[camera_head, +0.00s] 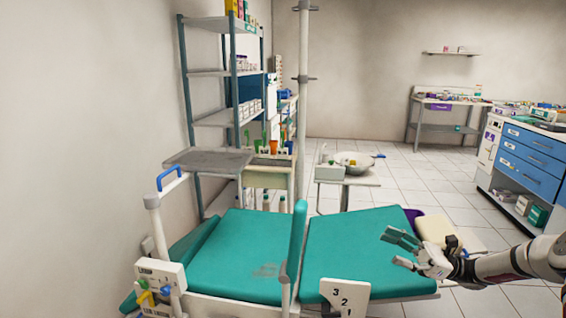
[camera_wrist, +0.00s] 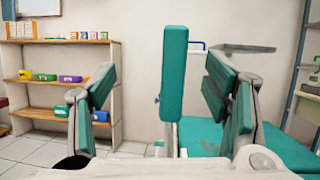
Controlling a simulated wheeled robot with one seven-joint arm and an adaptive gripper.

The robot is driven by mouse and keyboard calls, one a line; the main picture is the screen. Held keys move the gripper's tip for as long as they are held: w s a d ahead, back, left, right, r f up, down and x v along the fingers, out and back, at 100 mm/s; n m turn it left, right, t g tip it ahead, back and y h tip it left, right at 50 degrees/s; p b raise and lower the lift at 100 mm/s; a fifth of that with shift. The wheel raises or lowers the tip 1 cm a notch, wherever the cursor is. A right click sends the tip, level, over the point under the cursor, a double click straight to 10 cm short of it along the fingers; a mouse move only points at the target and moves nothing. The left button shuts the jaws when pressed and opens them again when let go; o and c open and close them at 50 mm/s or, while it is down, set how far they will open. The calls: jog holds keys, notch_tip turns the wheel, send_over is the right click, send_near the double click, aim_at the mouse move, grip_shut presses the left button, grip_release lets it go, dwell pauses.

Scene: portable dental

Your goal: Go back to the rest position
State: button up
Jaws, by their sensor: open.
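My gripper (camera_head: 402,250) is at the right of the head view, above the right end of the teal dental chair (camera_head: 352,243). Its fingers are apart and nothing shows between them. My arm reaches in from the right edge. In the wrist view the two teal-padded fingers of my gripper (camera_wrist: 160,105) stand wide at left and right. An upright teal pad of the chair (camera_wrist: 174,72) shows beyond and between them, apart from the fingers.
A metal shelf rack (camera_head: 228,71) stands behind the chair. A small white table (camera_head: 346,179) with a bowl is farther back. A blue-drawer cabinet (camera_head: 532,155) stands at the right. Wooden shelves (camera_wrist: 60,83) show in the wrist view. Tiled floor is open at the back.

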jog(key=s+a+r+n+g+h, duration=0.7)
jog(key=s+a+r+n+h, duration=0.35)
jog(key=s+a, duration=0.45)
jog(key=s+d+r+n+t+h, duration=0.1)
jog(key=s+d+n+t+h, duration=0.2)
jog(key=s, duration=0.6)
jog(key=s+d+n+t+h, duration=0.1)
jog(key=s+n+h, duration=0.1)
jog(key=s+h, duration=0.45)
jog(key=s+d+r+n+t+h, duration=0.1)
jog(key=s+d+n+t+h, duration=0.15)
jog(key=s, duration=0.85)
notch_tip(320, 180, up, 18)
jog(key=t+p, duration=0.3)
jog(key=p, duration=1.3)
jog(key=shift+w+p, duration=0.35)
jog(key=shift+a, duration=0.2)
